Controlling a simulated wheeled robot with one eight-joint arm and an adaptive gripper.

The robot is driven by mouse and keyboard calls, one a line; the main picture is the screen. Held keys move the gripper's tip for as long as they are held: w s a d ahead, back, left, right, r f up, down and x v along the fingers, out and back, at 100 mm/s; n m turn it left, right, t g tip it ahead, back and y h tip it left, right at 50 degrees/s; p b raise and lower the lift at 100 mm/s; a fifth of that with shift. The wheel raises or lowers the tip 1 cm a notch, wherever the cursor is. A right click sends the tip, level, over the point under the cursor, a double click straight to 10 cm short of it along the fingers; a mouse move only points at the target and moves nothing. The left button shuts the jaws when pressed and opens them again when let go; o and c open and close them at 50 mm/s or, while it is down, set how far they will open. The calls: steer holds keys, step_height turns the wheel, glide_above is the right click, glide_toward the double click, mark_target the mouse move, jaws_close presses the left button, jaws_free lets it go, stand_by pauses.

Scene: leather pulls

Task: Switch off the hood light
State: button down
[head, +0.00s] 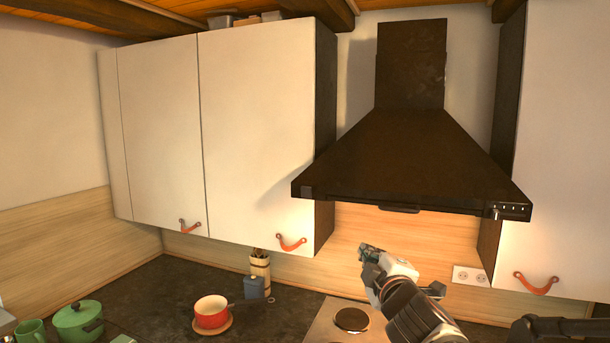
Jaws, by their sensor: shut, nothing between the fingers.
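The dark brown range hood (410,155) hangs on the wall between white cupboards. A small control panel (510,211) with several tiny light marks sits at the right end of its front edge. Which mark is the light switch is too small to tell. The hood's underside is mostly hidden, and I cannot tell whether its light is on. My gripper (366,251) is shut and empty. In the picture it is below the hood's front edge and left of the control panel, apart from both.
White cupboards with orange leather pulls (292,243) flank the hood. A red pot (211,311), a green pot (78,320) and a utensil holder (260,270) stand on the dark counter. The space before the panel looks clear.

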steer(key=w+a+r+n+y+p, duration=0.2)
steer(key=a+r+n+y+p, duration=0.1)
steer(key=a, duration=0.3)
steer(key=w+a+r+n+y+p, duration=0.1)
steer(key=a+r+n+y+p, duration=0.2)
steer(key=a+n, duration=0.3)
steer(key=shift+w+a+r+n+y, duration=0.15)
steer(key=shift+w+r+n+y, duration=0.15)
steer(key=shift+w+r+y, duration=0.1)
steer(key=p, duration=0.3)
glide_toward(303, 196)
steer(key=w+a, duration=0.1)
steer(key=w+a+r, duration=0.1)
steer(key=a, duration=0.1)
steer(key=w+a+r, duration=0.1)
steer(key=shift+w+a, duration=0.25)
steer(key=shift+w, duration=0.1)
steer(key=shift+w+d, duration=0.15)
steer(key=shift+w, duration=0.3)
